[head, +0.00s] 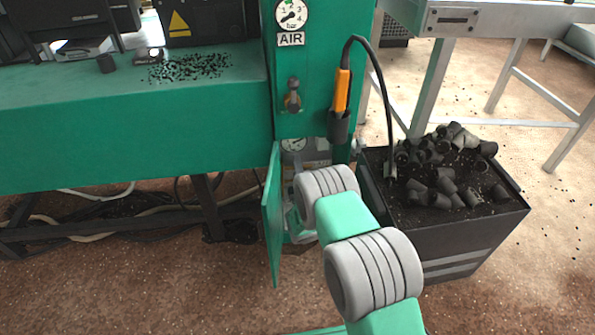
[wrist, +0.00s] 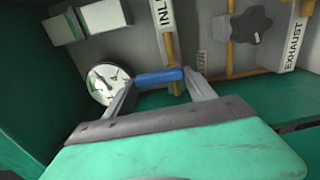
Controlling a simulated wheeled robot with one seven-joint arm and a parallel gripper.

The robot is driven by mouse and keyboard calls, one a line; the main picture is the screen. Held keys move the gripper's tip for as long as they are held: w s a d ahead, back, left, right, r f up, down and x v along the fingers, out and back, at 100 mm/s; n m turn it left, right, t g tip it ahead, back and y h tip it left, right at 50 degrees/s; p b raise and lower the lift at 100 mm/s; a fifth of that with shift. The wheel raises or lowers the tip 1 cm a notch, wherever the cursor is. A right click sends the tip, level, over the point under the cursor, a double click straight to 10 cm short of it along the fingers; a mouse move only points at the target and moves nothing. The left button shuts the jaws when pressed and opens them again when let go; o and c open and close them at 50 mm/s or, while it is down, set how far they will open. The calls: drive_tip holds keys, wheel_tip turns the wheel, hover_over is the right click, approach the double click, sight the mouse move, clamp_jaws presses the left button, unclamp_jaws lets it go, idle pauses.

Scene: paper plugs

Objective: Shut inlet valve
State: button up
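The blue lever handle (wrist: 158,76) of the inlet valve lies roughly level across a brass pipe (wrist: 170,50) below a label reading "INL" (wrist: 165,14), the rest of which is cut off. My gripper (wrist: 158,78) is open, its two grey fingers wide apart, with the blue handle spanning the gap between the fingertips. I cannot tell whether either fingertip touches it. In the head view my arm reaches into the open cabinet under the AIR gauge, and it hides the gripper and valve.
A round gauge (wrist: 108,83) sits left of the handle. A dark knob (wrist: 251,25) stands right, near the EXHAUST label (wrist: 293,43). The cabinet's green door (head: 272,215) hangs open. A black bin (head: 455,235) of dark plugs stands close to the right of my arm.

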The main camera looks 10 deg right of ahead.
drive_tip(key=o, duration=0.4)
drive_tip(key=shift+o, duration=0.2)
drive_tip(key=s, duration=0.7)
drive_tip(key=shift+s, duration=0.4)
